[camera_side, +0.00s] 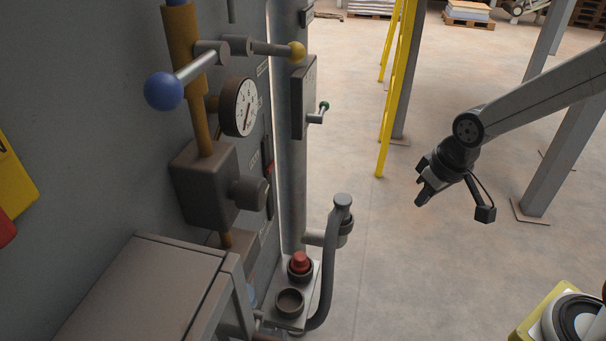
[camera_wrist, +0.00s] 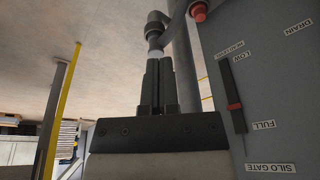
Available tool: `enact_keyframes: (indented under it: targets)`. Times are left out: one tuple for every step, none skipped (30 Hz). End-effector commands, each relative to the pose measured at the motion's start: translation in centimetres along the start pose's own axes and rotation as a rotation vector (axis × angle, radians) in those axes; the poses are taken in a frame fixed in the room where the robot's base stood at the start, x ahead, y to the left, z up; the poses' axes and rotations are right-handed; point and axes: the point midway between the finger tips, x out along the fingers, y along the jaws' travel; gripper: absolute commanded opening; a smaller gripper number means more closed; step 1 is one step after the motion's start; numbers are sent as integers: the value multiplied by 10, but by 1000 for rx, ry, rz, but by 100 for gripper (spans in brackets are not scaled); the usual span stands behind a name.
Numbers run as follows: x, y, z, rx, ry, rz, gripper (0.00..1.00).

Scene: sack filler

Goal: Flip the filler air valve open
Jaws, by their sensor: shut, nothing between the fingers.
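A lever with a blue ball end (camera_side: 163,91) sticks out from a valve on the brown upright pipe (camera_side: 183,38). No readable label shows which of these is the air valve. My gripper (camera_side: 421,193) is in free air well right of all three levers, touching nothing. In the wrist view its dark fingers (camera_wrist: 159,66) are together and empty. None of the ball levers shows clearly there.
A round gauge (camera_side: 239,107) is beside the pipe. A red button (camera_side: 300,262) and curved grey pipe (camera_side: 329,262) stand low in front. The wrist view shows a panel slider (camera_wrist: 234,106) with LOW, FULL and SILO GATE labels. A yellow post (camera_side: 394,95) stands behind; floor between is clear.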

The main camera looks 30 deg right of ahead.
Motion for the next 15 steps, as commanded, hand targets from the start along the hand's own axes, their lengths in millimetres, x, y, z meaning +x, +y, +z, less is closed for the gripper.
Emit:
enact_keyframes:
  targets:
    - [-6, -8, -12, -13, 12, -9, 0]
    - [-10, -12, -20, -19, 19, -13, 0]
    - [-15, -18, -29, -27, 26, -21, 0]
    - [-19, -23, -36, -34, 32, -27, 0]
    - [-24, -28, -42, -39, 37, -33, 0]
    - [-30, -35, -51, -48, 45, -42, 0]
    - [-35, -40, -58, -54, 51, -48, 0]
    - [-40, -46, -64, -62, 56, -55, 0]
    - [-47, -53, -72, -71, 64, -64, 0]
    - [-52, -59, -78, -77, 68, -71, 0]
    - [-58, -65, -84, -84, 75, -78, 0]
    - [-65, -72, -91, -93, 81, -88, 0]
    - [-71, -79, -96, -100, 87, -96, 0]
    - [-77, -85, -101, -107, 91, -104, 0]
    - [-85, -93, -108, -116, 98, -114, 0]
